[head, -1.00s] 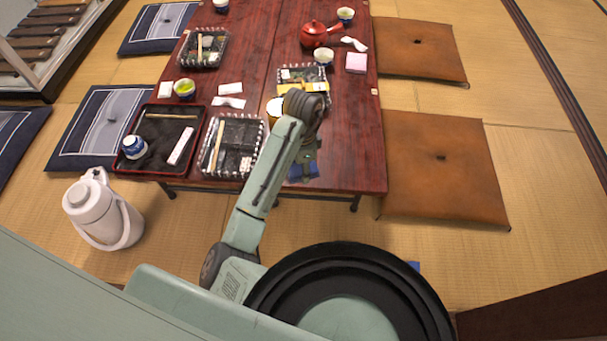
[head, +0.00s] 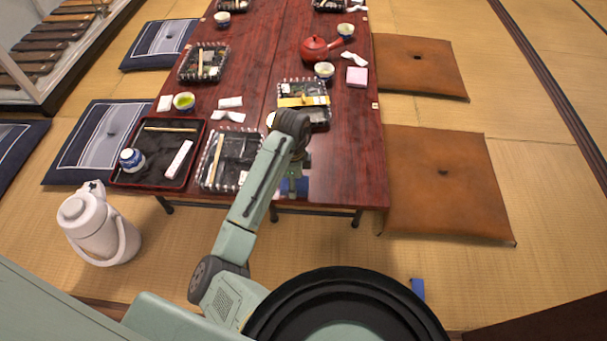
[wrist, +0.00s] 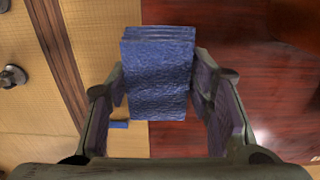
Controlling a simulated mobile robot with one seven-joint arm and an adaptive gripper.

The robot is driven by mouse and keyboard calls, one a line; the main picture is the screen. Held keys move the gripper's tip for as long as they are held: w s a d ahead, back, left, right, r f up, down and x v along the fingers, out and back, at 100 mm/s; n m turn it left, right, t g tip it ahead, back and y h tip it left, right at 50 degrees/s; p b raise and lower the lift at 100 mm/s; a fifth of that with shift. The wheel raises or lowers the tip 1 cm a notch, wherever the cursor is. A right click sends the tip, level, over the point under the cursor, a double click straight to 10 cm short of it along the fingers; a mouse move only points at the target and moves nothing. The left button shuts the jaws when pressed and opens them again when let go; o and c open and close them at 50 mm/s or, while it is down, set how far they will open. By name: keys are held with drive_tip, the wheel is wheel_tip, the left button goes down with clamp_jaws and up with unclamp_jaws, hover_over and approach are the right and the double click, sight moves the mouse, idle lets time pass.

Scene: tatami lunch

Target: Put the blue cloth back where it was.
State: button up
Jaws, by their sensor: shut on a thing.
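The blue cloth (wrist: 157,75) is a folded, textured stack between the two fingers of my gripper (wrist: 160,92) in the wrist view. My gripper is shut on it, with a finger at each side. In the head view, the cloth (head: 294,187) shows as a blue patch below my gripper (head: 293,178), partly hidden by it. It appears over the near end of the dark red table (head: 340,170). In the wrist view, it overlaps the table's edge, with the tabletop to its right. Its height above the table cannot be told.
Bento trays (head: 228,160), a black tray (head: 150,175) and a red teapot (head: 314,48) stand on the table. The near right tabletop is clear. A white jug (head: 98,225), brown cushions (head: 445,185) and a small blue object (head: 417,288) are on the floor.

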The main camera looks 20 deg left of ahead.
sight(303, 177)
drive_tip(key=w, duration=0.5)
drive_tip(key=shift+d+f, duration=0.2)
drive_tip(key=shift+d, duration=0.2)
drive_tip(key=shift+w+f, duration=0.15)
drive_tip(key=shift+f, duration=0.8)
drive_tip(key=shift+w+f, duration=0.15)
drive_tip(key=shift+f, duration=0.75)
drive_tip(key=shift+f, duration=0.1)
drive_tip(key=shift+d+f, duration=0.1)
drive_tip(key=shift+f, duration=0.05)
drive_tip(key=o, duration=1.1)
drive_tip(key=shift+o, duration=0.2)
wheel_tip(303, 177, up, 13)
drive_tip(key=shift+f, duration=0.2)
